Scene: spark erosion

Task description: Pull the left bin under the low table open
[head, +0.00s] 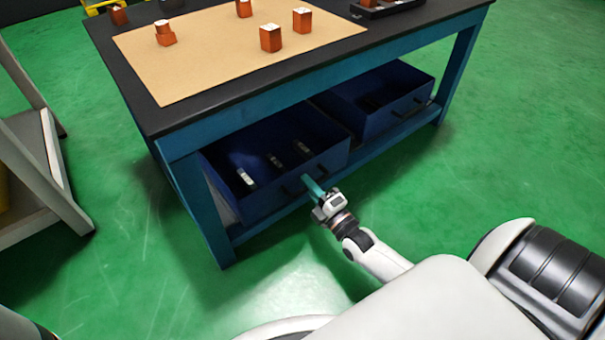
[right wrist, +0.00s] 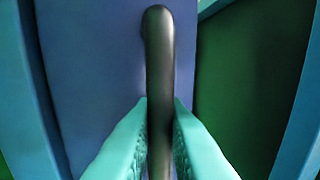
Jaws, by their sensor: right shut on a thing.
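The low table (head: 190,108) has a black top and blue legs. The left bin (head: 262,203) is a dark blue open-topped box under it, with several small metallic parts inside. My right gripper (head: 308,182) is at the front of the left bin. In the right wrist view its teal fingers (right wrist: 160,120) are shut on the bin's dark bar handle (right wrist: 158,60), one finger on each side. The bin's blue front (right wrist: 95,65) shows behind the handle. How far the bin stands out from under the table is hard to tell. My left gripper is not in view.
A second blue bin (head: 385,122) stands under the table to the right. Several orange-brown blocks (head: 271,38) stand on a tan mat (head: 205,62) on the tabletop. A pale shelf unit (head: 45,165) stands at the left. The green floor (head: 150,285) in front is clear.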

